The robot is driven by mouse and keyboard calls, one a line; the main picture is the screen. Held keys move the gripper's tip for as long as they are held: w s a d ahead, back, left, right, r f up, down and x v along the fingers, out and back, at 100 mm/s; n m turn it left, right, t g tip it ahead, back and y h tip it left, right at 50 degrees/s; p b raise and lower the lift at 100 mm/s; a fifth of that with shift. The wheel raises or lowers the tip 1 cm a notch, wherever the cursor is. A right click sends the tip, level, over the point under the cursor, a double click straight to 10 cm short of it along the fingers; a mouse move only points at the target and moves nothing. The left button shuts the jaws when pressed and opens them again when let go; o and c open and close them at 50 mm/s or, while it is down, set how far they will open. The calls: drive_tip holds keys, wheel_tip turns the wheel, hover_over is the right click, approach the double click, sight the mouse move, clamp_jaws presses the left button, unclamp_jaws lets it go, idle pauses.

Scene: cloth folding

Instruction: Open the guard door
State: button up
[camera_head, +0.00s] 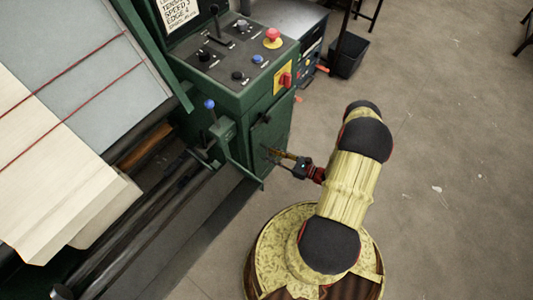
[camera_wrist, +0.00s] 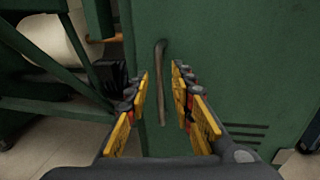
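The guard door (camera_head: 273,125) is a green panel on the side of the machine's cabinet, and it looks closed. In the wrist view the green door (camera_wrist: 228,60) fills much of the picture. Its handle (camera_wrist: 161,75) is a thin, dark, upright bar with a bent top. My gripper (camera_head: 270,154) is at the door's face. In the wrist view my gripper (camera_wrist: 160,84) is open, with yellow-padded fingers on either side of the handle. I see a gap on both sides of the handle, and I cannot tell its depth between the fingers.
A control panel (camera_head: 238,48) with knobs, a red button (camera_head: 272,35) and a red switch (camera_head: 285,79) tops the cabinet. A blue-knobbed lever (camera_head: 210,104) and rollers are left of the door. A black bin (camera_head: 349,56) stands behind.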

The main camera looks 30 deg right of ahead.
sight(267, 161)
drive_tip(key=shift+x, duration=1.75)
drive_tip(key=shift+s, duration=0.1)
drive_tip(key=shift+c, duration=0.3)
clamp_jaws()
